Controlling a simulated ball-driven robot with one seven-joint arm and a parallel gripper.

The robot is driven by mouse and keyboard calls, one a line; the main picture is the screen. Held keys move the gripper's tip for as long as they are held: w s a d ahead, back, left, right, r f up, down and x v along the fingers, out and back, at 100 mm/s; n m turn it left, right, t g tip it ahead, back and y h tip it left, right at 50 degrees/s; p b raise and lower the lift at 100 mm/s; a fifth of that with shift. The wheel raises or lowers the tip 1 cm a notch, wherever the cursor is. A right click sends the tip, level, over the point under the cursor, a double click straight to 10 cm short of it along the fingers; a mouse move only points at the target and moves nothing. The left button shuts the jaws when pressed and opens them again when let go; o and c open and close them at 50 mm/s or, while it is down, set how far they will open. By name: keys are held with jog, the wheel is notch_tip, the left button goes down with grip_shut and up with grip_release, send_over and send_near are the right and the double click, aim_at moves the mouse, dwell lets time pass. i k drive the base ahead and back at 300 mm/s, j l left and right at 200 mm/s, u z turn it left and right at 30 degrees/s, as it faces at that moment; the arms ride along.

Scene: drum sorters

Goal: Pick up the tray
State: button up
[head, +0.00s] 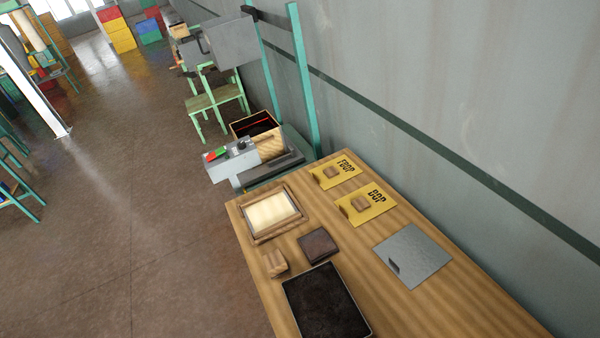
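Two flat things on the wooden table look like trays. One is a wooden-framed rectangle with a cream inside (272,212), lying flat near the table's far left corner. The other is a larger dark rectangle with a thin light rim (327,302), lying flat at the near left edge. I cannot tell for sure which one is the tray. My gripper does not show in the head view, so its place and state are hidden.
The wooden table (440,308) also bears a small wooden block (275,264), a dark brown square (318,245), a grey metal plate (413,256) and two yellow cards (336,171) with wooden pieces. A grey machine (231,167) stands beyond. Open floor (150,250) lies left; a wall, right.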

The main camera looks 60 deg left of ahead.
aim_at(321, 305)
jog(key=k+u, duration=0.15)
jog(key=u, duration=0.2)
jog(key=k+u, duration=0.15)
jog(key=u, duration=0.2)
jog(key=k+u, duration=0.2)
jog(key=u, duration=0.15)
jog(key=i+j+z, duration=0.15)
jog(key=i+j, duration=0.15)
jog(key=i, duration=0.25)
jog(key=i+j+z, duration=0.15)
jog(key=i+j, duration=0.2)
jog(key=i, duration=0.2)
